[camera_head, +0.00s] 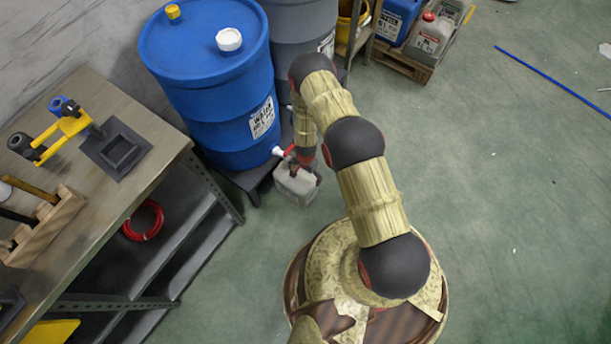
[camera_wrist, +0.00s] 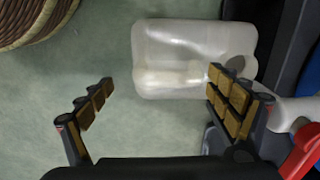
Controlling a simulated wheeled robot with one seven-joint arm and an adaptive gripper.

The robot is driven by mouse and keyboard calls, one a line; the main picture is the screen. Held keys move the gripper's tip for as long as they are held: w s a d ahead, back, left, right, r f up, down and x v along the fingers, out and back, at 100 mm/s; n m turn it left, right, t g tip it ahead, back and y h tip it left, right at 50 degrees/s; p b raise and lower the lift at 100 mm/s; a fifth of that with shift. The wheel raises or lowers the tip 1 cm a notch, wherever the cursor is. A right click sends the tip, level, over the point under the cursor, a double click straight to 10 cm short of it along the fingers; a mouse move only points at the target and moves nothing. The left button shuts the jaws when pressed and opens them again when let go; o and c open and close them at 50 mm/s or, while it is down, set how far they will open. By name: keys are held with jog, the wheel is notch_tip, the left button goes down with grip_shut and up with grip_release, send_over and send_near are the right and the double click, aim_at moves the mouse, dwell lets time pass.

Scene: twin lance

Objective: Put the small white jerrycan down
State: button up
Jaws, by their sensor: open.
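The small white jerrycan (camera_head: 297,186) stands on the green floor beside the blue water barrel (camera_head: 210,75), close to its red and white tap (camera_head: 283,151). In the wrist view the translucent jerrycan (camera_wrist: 185,42) shows whole except where the right finger overlaps its lower right part. My gripper (camera_wrist: 162,80) is open, with its fingers wide apart. The left finger is clear of the jerrycan. Whether the right finger touches it, I cannot tell. In the head view my gripper (camera_head: 300,160) is just above the jerrycan and partly hides it.
The barrel stands on a dark low stand (camera_head: 250,180) right beside the jerrycan. A metal workbench (camera_head: 150,150) with tools is on the left. A grey barrel (camera_head: 295,30) and a pallet with canisters (camera_head: 405,62) are at the back. Open floor (camera_head: 500,200) lies to the right.

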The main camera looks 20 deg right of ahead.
jog(key=w+a+r+n+t+p, duration=0.1)
jog(key=w+r+n+p, duration=0.15)
jog(key=r, duration=2.35)
jog(key=w+a+r+n+t+p, duration=0.1)
jog(key=w+r+n+p, duration=0.2)
jog(key=r, duration=2.4)
jog(key=s+r+n+t, duration=0.1)
jog(key=s+r, duration=0.4)
jog(key=r, duration=0.5)
jog(key=s+r+n+t, duration=0.1)
jog(key=s+r, duration=0.4)
jog(key=r, duration=0.4)
jog(key=s+d+r+n, duration=0.1)
jog(key=s+r, duration=0.3)
jog(key=s, duration=0.4)
jog(key=s+d+r+n+t, duration=0.1)
jog(key=s+r, duration=0.3)
jog(key=s, duration=0.5)
jog(key=shift+s+r+n+t, duration=0.2)
jog(key=shift+s+n+t, duration=0.1)
jog(key=shift+n, duration=0.35)
